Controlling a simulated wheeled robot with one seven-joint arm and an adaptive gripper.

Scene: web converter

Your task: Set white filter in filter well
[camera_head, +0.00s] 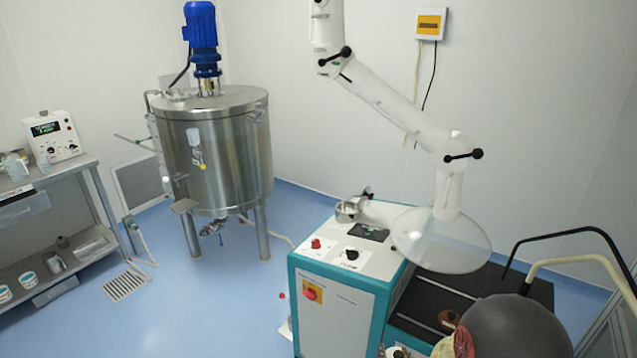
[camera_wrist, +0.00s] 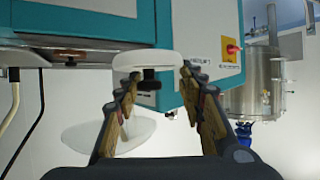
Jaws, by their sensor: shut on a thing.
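A white round piece with a dark stub, apparently the white filter (camera_wrist: 147,60), sits between the fingertips of my gripper (camera_wrist: 160,78) in the wrist view. The fingers are on either side of it, and it is held in front of the teal-and-white machine (camera_wrist: 182,40). In the head view, the machine (camera_head: 335,308) stands at lower centre. A small metal ring-shaped fitting (camera_head: 348,210) is on its top at the back; I cannot tell whether this is the filter well. My gripper is not clearly visible in the head view.
A clear extraction hood (camera_head: 440,245) on a white jointed arm hangs over the machine's right side. Black and cream bent tubes (camera_head: 570,235) rise at right. A steel tank (camera_head: 215,150) stands behind left, and a shelf bench (camera_head: 50,215) is at far left.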

